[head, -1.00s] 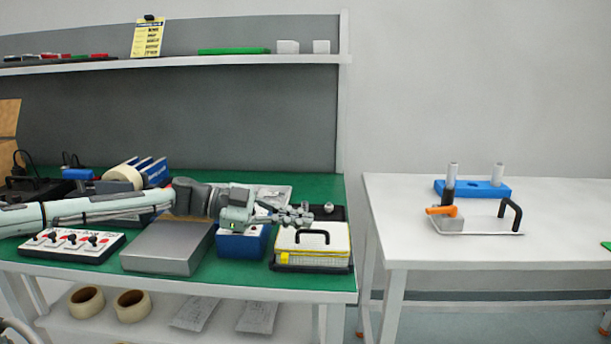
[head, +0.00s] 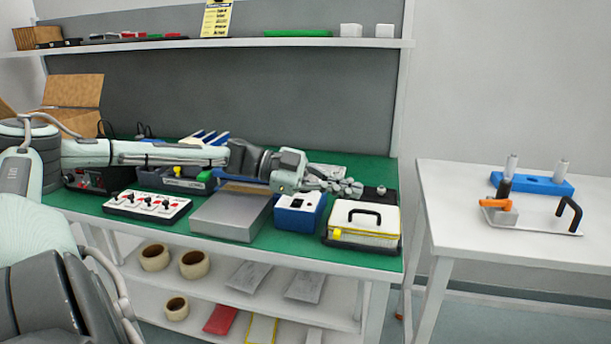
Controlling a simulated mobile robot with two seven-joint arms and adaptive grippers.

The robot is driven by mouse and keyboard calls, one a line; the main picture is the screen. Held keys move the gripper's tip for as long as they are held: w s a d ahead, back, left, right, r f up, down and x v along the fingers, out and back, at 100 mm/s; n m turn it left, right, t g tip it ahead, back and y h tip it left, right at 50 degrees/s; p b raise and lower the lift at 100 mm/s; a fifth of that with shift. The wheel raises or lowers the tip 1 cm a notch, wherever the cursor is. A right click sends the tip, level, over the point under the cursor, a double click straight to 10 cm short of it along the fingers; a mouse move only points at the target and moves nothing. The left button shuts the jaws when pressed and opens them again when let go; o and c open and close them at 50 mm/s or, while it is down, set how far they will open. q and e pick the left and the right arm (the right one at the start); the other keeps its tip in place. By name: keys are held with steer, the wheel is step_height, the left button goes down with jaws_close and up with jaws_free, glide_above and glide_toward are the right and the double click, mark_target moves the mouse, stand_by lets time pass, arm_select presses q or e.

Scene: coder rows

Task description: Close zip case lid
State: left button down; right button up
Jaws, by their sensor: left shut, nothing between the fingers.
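The zip case (head: 366,239) is a boxy white case with a yellow band and a black handle on its top. It sits in a dark tray at the front right corner of the green bench. Its white top looks flat and down; whether the zip is done up is too small to tell. My left gripper (head: 350,188) reaches in from the left, shut and empty. Its fingers are just above and behind the case's back edge in the picture; I cannot tell whether they touch it. My right gripper is not in view.
A blue box (head: 300,213) stands just left of the case, beside a grey metal box (head: 231,216) and a white switch panel (head: 147,206). A shelf (head: 180,44) runs above the bench. A separate white table (head: 480,249) stands to the right across a gap.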

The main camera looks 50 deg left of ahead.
arm_select(q)
steer(key=v, duration=0.8)
steer(key=shift+a+f, duration=0.2)
steer(key=shift+a, duration=0.25)
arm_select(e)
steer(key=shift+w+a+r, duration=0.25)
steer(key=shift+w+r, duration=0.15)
